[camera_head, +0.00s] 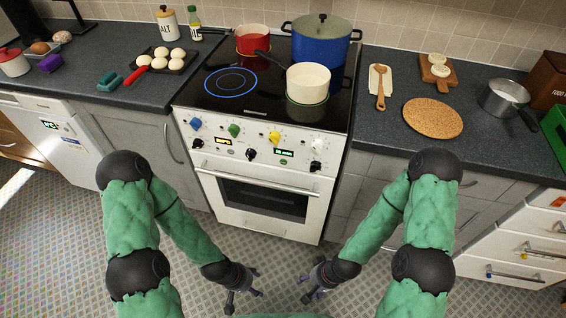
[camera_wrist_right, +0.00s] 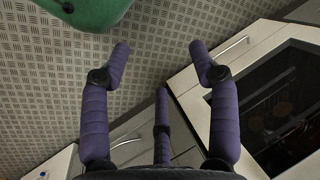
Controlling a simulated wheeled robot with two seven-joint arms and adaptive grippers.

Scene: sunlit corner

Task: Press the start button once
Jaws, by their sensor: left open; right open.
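No button with a readable start label shows. A white stove (camera_head: 265,205) stands in the centre, with a panel of coloured and black knobs, an orange display (camera_head: 223,141) and a green display (camera_head: 284,152). A white appliance (camera_head: 75,155) at the left has a small lit display (camera_head: 49,125) on its upper front. My left gripper (camera_head: 243,290) is open and empty, low in front of the stove. My right gripper (camera_head: 305,288) is open and empty beside it. In the right wrist view its spread fingers (camera_wrist_right: 160,65) have nothing between them, with the oven door (camera_wrist_right: 285,110) at the right.
A cream pot (camera_head: 308,78), a red pot (camera_head: 252,40) and a blue pot (camera_head: 321,45) stand on the hob. The counters hold a tray of eggs (camera_head: 163,62), a cork mat (camera_head: 433,117) and a saucepan (camera_head: 503,97). The floor before the stove is clear.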

